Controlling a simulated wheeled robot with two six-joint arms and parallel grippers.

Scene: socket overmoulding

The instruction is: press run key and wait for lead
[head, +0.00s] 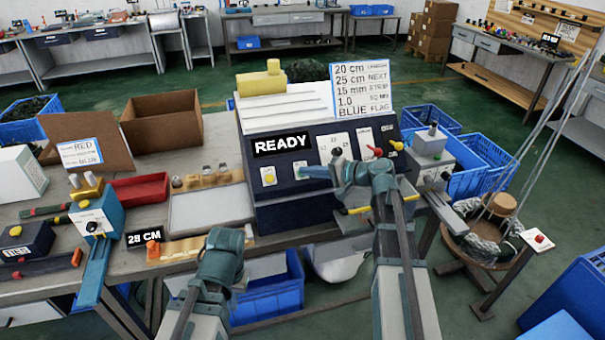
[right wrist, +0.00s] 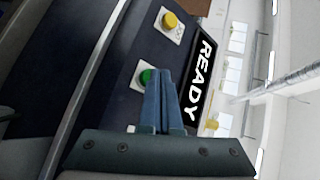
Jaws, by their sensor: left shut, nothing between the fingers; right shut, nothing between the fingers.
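The dark machine (head: 350,135) in the middle of the bench has a lit display (head: 281,143) reading READY. Its front carries a yellow key (head: 268,176) and, to the right, a green key, clear in the right wrist view (right wrist: 146,77). My right gripper (head: 305,172) reaches across the front from the right, with its shut, empty fingers at the green key. In the right wrist view the fingertips (right wrist: 161,75) overlap the green key's edge; I cannot tell whether they touch it. My left gripper (head: 223,245) is shut and empty, low before the bench's front edge.
A white card (head: 363,88) on the machine lists 20 cm, 25 cm, 15 mm and BLUE flag. Left on the bench are a blue press-like device (head: 97,215), a red tray (head: 139,190) and a 28 CM sign (head: 144,238). A cable coil (head: 483,238) lies on a round stand at right.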

